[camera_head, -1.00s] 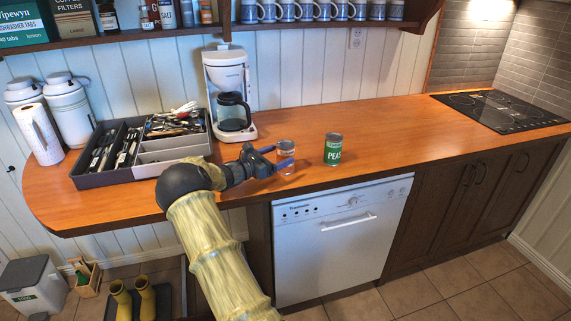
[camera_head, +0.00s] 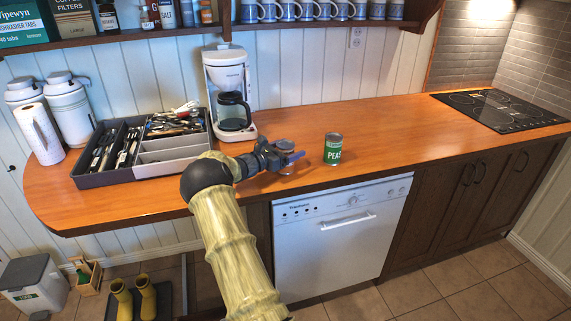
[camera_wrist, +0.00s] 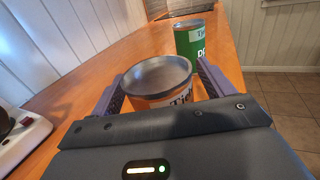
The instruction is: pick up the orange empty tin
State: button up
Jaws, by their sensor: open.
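The orange empty tin (camera_wrist: 160,88) stands upright on the counter, open at the top, with an orange band and a white label in the wrist view. In the head view the tin (camera_head: 285,165) is partly hidden behind my fingers. My gripper (camera_head: 292,160) is open around the tin, one finger on each side. In the wrist view my gripper (camera_wrist: 158,84) shows a finger left and right of the tin, with a narrow gap at the left; contact on the right I cannot tell.
A green peas can (camera_head: 333,149) stands right of the tin, a short way off. A coffee maker (camera_head: 229,95) and a utensil tray (camera_head: 172,168) are to the left on the counter (camera_head: 400,125). A cooktop (camera_head: 500,109) is far right, with clear counter before it.

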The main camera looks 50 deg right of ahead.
jog(key=shift+c, duration=0.4)
jog(key=shift+s, duration=0.1)
jog(key=c, duration=1.2)
notch_tip(320, 180, up, 10)
jog(key=shift+r, duration=0.1)
jog(key=shift+c, duration=0.2)
